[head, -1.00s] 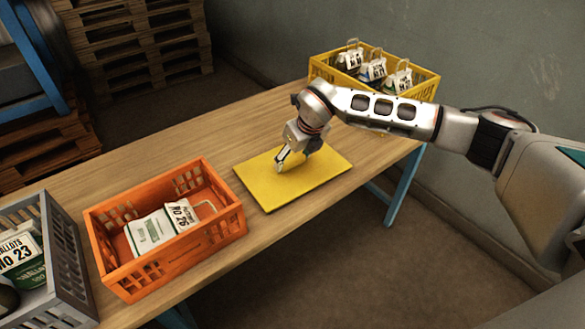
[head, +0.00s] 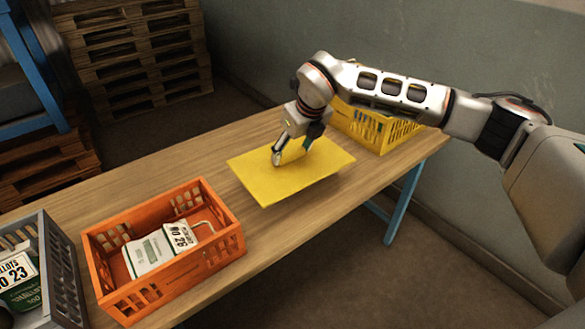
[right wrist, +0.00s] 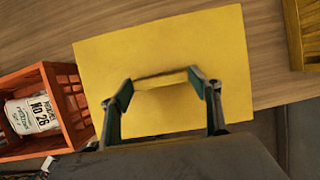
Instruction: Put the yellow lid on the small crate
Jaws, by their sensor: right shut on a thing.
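The yellow lid (head: 270,185) is a flat square panel with a raised grip in its middle. My right gripper (head: 290,155) is shut on that grip and holds the lid level, a little above the table. The right wrist view shows both fingers on the grip of the lid (right wrist: 205,40). An orange crate (head: 195,258) stands left of the lid, open-topped, with a white sack (head: 160,250) marked No 26 inside. A yellow crate (head: 375,132) stands behind and right of the lid, partly hidden by my right arm. My left gripper is out of view.
The wooden table (head: 140,165) is bare behind the lid and between the lid and the orange crate. A grey crate (head: 65,275) with a No 23 sack stands at the far left. The wall (head: 300,35) is close behind the yellow crate.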

